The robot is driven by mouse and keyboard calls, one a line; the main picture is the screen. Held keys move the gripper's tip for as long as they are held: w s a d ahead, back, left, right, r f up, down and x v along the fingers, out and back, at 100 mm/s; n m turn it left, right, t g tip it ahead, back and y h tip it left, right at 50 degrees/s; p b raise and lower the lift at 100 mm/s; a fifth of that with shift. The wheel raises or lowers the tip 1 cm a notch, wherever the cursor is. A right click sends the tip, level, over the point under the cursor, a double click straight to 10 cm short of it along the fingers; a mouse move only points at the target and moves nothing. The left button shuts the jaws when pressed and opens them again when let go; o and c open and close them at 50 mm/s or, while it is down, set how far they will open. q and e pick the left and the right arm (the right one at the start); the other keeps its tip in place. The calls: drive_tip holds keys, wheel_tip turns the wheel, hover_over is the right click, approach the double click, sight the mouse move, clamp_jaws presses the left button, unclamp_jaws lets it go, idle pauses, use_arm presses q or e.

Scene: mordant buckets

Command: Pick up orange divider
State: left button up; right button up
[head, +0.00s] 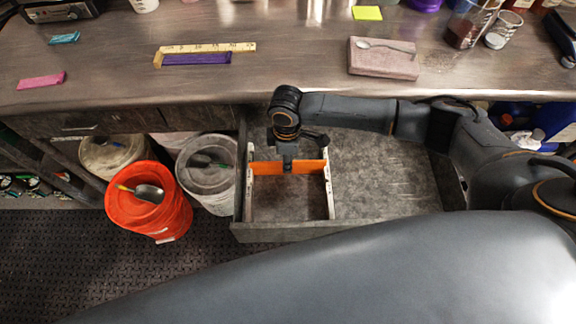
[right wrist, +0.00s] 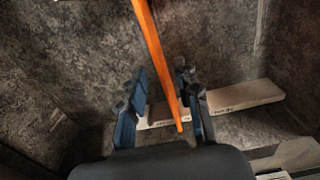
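The orange divider (head: 266,168) stands across the left part of the open drawer (head: 390,175), between two pale slotted strips (head: 329,197). My right gripper (head: 288,166) reaches down from above over the middle of the divider. In the right wrist view, the divider (right wrist: 152,45) runs as a thin orange edge between the two spread fingers of my right gripper (right wrist: 163,98). A gap shows on the left finger's side; the right finger is close to the divider, and contact cannot be told. A pale strip (right wrist: 245,94) lies beyond the fingers. My left gripper is not in view.
The metal worktop (head: 300,75) overhangs the drawer's back. An orange-red bucket (head: 150,208) and grey buckets (head: 208,180) stand left of the drawer. A pinkish block with a spoon (head: 383,62) lies on the worktop. The drawer's right part is empty.

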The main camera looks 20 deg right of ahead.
sight(288, 174)
wheel_tip(288, 174, down, 5)
drive_tip(key=shift+s+d+f, duration=0.1)
drive_tip(key=shift+s, duration=0.05)
drive_tip(key=shift+c, duration=0.2)
clamp_jaws()
